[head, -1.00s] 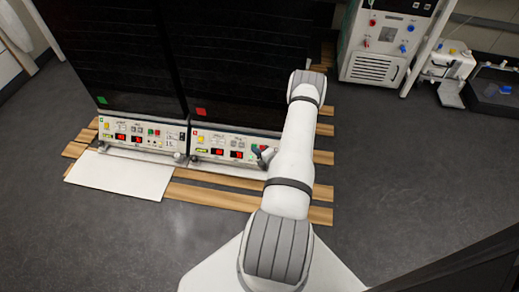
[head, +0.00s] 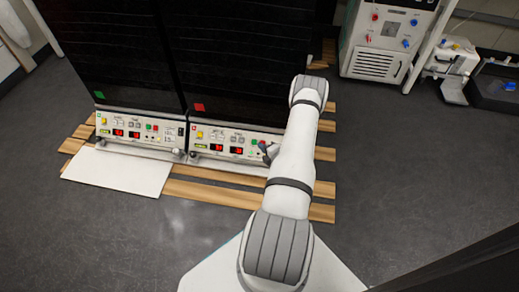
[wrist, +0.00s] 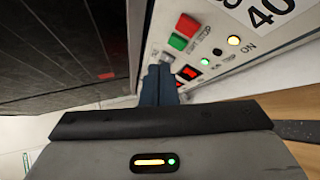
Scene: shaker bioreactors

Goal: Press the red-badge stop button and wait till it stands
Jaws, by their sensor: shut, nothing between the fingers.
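The red-badge shaker carries a red square (head: 199,107) on its dark front, above a pale control panel (head: 215,136). In the wrist view that panel shows a red button (wrist: 187,25) beside a green button (wrist: 178,41), with START and STOP lettering next to them. My gripper (wrist: 159,72) is shut and empty, its dark fingertips close to the panel near the green button, apart from the red one. Whether the tips touch the panel cannot be told. In the head view my gripper (head: 269,153) is at the panel's right end, partly hidden by my arm. Red digits (head: 236,150) are lit.
A second shaker with a green square (head: 99,95) and its own lit panel stands to the left. A white board (head: 115,172) and wooden slats (head: 215,195) lie in front. A white cabinet unit (head: 385,45) stands at the back right. The grey floor in front is clear.

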